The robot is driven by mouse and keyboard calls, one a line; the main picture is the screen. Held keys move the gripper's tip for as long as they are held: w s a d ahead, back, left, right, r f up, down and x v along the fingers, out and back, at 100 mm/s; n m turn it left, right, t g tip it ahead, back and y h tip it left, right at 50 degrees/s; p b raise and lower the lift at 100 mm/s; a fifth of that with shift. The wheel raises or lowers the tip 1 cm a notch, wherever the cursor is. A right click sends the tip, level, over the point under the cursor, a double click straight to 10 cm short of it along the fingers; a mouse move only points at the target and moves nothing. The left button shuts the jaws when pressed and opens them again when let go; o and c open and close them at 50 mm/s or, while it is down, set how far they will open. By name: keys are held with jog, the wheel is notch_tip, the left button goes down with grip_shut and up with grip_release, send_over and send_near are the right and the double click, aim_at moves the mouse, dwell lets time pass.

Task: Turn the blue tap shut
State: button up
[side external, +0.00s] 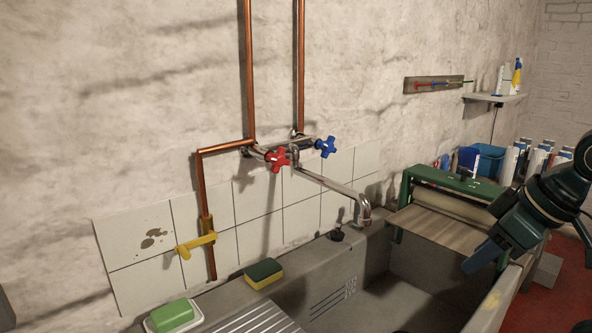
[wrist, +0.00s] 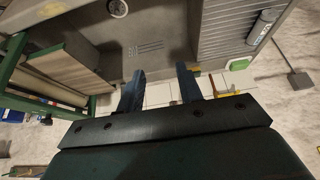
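The blue tap (side external: 325,147) is a cross-shaped handle on the right of the wall-mounted mixer. It stands beside the red tap (side external: 277,159), above the bent metal spout (side external: 335,190). No stream shows at the spout's mouth. My gripper (side external: 484,264) is at the right, over the right side of the sink, lower than the blue tap and well apart from it. In the wrist view my gripper (wrist: 160,70) has its two blue fingers spread with nothing between them. The blue tap cannot be made out in the wrist view.
The grey sink (side external: 322,262) lies below the taps. A sponge (side external: 263,273) and green soap (side external: 172,315) lie on its left. A green roller machine (side external: 455,184) stands behind my gripper. Copper pipes (side external: 250,70) and a yellow lever (side external: 197,245) are on the wall. Open air lies between gripper and taps.

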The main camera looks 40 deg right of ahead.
jog(key=o, duration=0.4)
jog(key=shift+c, duration=0.2)
notch_tip(320, 180, up, 11)
jog(key=n+t, duration=0.3)
jog(key=t, duration=0.9)
send_near(331, 148)
notch_tip(331, 148, up, 4)
jog(key=s, duration=0.3)
notch_tip(331, 148, down, 4)
jog(key=shift+f, duration=0.1)
jog(key=shift+w, duration=0.2)
jog(key=shift+w, duration=6.75)
jog(key=shift+d, duration=0.1)
